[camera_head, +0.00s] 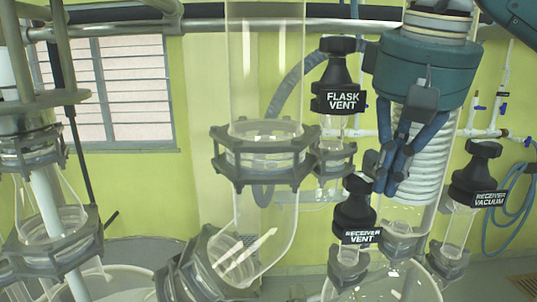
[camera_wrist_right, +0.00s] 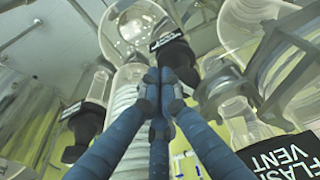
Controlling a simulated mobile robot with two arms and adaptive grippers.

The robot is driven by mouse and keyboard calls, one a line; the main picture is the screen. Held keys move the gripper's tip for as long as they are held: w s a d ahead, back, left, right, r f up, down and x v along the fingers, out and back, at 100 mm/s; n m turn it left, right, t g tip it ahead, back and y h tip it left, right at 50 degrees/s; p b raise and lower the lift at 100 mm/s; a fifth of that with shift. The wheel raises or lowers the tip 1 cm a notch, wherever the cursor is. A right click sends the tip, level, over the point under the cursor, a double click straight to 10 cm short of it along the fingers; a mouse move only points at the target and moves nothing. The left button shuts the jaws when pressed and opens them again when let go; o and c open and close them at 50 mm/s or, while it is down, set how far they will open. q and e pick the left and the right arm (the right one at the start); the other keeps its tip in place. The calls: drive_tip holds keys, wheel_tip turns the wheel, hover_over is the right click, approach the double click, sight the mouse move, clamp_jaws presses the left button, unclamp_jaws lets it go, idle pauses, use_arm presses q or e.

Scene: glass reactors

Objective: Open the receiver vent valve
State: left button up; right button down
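The receiver vent valve (camera_head: 355,208) has a black knob and a collar labelled RECEIVER VENT. It stands upright on a glass neck at the lower middle right of the head view. My right gripper (camera_head: 382,178) points down just right of its knob. In the right wrist view the blue fingers (camera_wrist_right: 163,82) converge with their tips together, and nothing shows between them. A black labelled valve (camera_wrist_right: 178,60), seemingly the receiver vent, is just beyond the tips; contact cannot be told. My left gripper is not in view.
The flask vent valve (camera_head: 337,85) stands to the upper left of the gripper, and the receiver vacuum valve (camera_head: 478,180) to its right. A large glass column (camera_head: 266,60) with a grey clamp collar (camera_head: 264,155) is further left. Room between the glassware is narrow.

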drive_tip(key=w+v, duration=0.1)
drive_tip(key=v, duration=0.4)
drive_tip(key=shift+r, duration=0.55)
